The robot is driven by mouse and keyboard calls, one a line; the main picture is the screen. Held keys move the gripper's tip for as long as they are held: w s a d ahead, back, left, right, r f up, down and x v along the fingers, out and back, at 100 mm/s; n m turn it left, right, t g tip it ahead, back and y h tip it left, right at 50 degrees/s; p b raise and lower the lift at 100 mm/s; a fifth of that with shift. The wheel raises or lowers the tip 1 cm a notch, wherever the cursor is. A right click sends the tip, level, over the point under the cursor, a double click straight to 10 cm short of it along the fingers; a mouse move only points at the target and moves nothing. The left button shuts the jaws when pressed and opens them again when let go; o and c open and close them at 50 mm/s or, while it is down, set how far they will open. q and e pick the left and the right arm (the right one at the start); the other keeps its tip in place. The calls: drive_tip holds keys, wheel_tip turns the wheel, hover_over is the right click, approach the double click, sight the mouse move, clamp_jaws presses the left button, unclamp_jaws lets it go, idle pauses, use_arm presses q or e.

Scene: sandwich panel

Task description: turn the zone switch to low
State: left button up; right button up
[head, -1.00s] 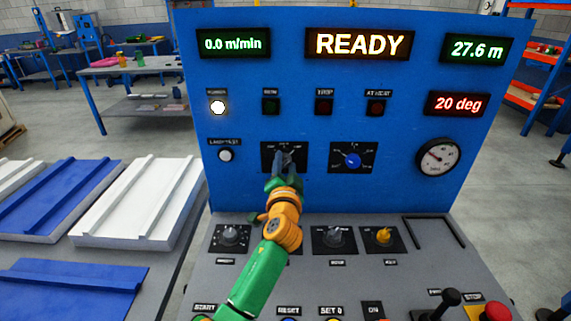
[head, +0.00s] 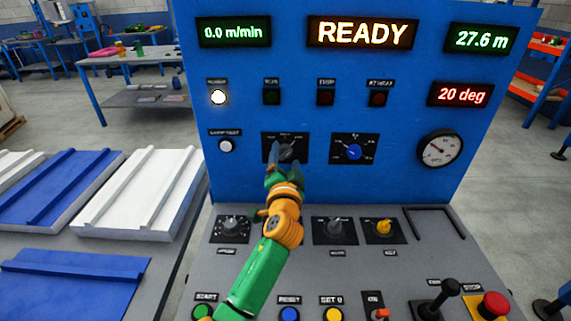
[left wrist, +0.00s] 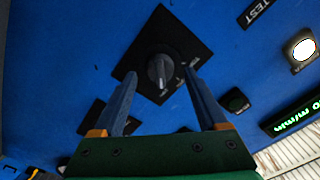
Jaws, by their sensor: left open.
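A black rotary switch (head: 287,149) on a square black plate sits on the upright blue panel, left of the blue knob. Its small labels are too blurred to read, so I cannot confirm that it is the zone switch. My left gripper (head: 285,160) is at this switch, open, its fingers partly covering the plate's lower part. In the left wrist view the dark grey switch knob (left wrist: 160,71) shows between the two spread blue fingers of the gripper (left wrist: 159,73). I cannot tell whether the fingers touch it. My right gripper is not in view.
A blue knob (head: 353,152) is close on the right, and a white lamp-test button (head: 226,146) on the left. Below, the sloping desk carries knobs, a black lever (head: 437,300) and a red stop button (head: 492,305). White and blue panels lie on the left table.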

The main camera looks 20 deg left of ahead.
use_arm(q)
drive_tip(key=v, duration=0.5)
drive_tip(key=shift+s, duration=0.3)
